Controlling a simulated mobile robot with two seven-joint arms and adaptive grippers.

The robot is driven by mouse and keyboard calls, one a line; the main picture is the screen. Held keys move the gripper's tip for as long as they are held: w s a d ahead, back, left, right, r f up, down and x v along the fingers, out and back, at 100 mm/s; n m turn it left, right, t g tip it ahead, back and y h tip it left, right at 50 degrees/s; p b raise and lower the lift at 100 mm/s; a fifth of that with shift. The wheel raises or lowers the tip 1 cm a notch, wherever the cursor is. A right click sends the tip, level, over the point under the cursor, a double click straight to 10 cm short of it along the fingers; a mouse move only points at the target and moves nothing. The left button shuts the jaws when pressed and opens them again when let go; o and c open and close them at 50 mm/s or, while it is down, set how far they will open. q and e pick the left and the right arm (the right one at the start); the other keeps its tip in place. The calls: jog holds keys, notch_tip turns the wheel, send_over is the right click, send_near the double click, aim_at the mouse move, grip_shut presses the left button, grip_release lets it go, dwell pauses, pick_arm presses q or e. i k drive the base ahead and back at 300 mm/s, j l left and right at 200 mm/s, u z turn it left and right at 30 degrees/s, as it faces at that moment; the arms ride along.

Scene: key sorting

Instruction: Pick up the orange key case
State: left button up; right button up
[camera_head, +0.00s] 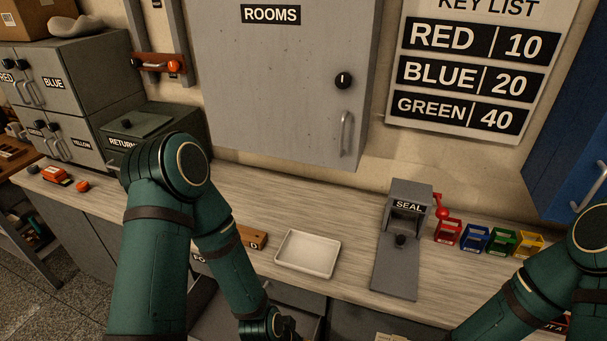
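A small orange-red case-like object (56,175) lies at the far left of the counter, in front of the grey cabinets. A smaller round orange-red piece (82,186) lies just right of it. I cannot tell for sure which is the key case. My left arm crosses the left-middle of the view, and its dark wrist end shows at the bottom edge, well to the right of both. The fingers of my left gripper are not visible. My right arm enters at the lower right, and its gripper is below the frame.
A white tray (308,254) sits mid-counter, with a brown block (252,237) left of it. The grey SEAL device (399,268) stands further right, beside red, blue, green and yellow holders (474,239). A grey RETURN box (150,130) stands behind my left arm. A ROOMS cabinet (275,90) hangs above.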

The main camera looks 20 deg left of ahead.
aim_at(54, 173)
jog(key=k+j+u, duration=0.15)
jog(key=u, duration=0.25)
jog(key=k+j+u, duration=0.1)
jog(key=j+u, duration=0.35)
jog(key=z, duration=0.5)
jog(key=j+z, duration=0.25)
jog(key=j, duration=0.25)
jog(key=j+z, duration=0.3)
jog(key=j, duration=0.15)
jog(key=j+z, duration=0.25)
jog(key=j, duration=1.25)
jog(key=k+j+z, duration=0.1)
jog(key=j, duration=0.35)
jog(key=k+j, duration=0.15)
jog(key=j, duration=0.3)
jog(key=k+j, duration=0.1)
jog(key=j, duration=0.4)
jog(key=i+z, duration=0.05)
